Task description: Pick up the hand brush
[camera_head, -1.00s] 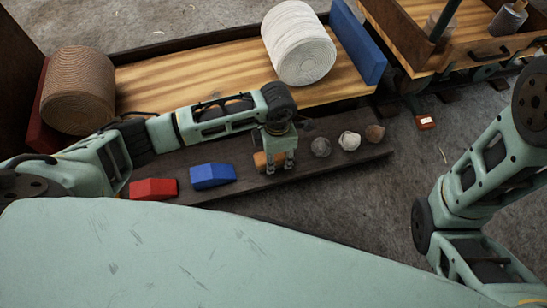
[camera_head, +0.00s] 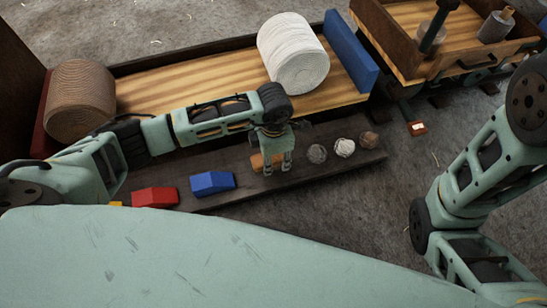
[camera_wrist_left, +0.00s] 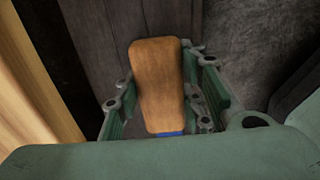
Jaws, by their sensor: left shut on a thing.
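The hand brush shows as a tan wooden block (camera_head: 259,162) at my left gripper, over the dark plank. In the left wrist view its wooden back (camera_wrist_left: 157,85) lies lengthwise between the two fingers, with a bit of blue at its near end. My left gripper (camera_head: 277,168) points down and is shut on the brush, one finger on each side. Whether the brush is clear of the plank I cannot tell. The underside of the brush is hidden. My right arm shows at the right, but its gripper is out of view.
On the dark plank (camera_head: 335,169) lie a red block (camera_head: 155,194), a blue block (camera_head: 212,183), and grey, white (camera_head: 345,148) and brown balls. Behind stand a brown rope coil (camera_head: 80,100) and a white one (camera_head: 293,53). A wooden cart (camera_head: 410,62) stands at back right.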

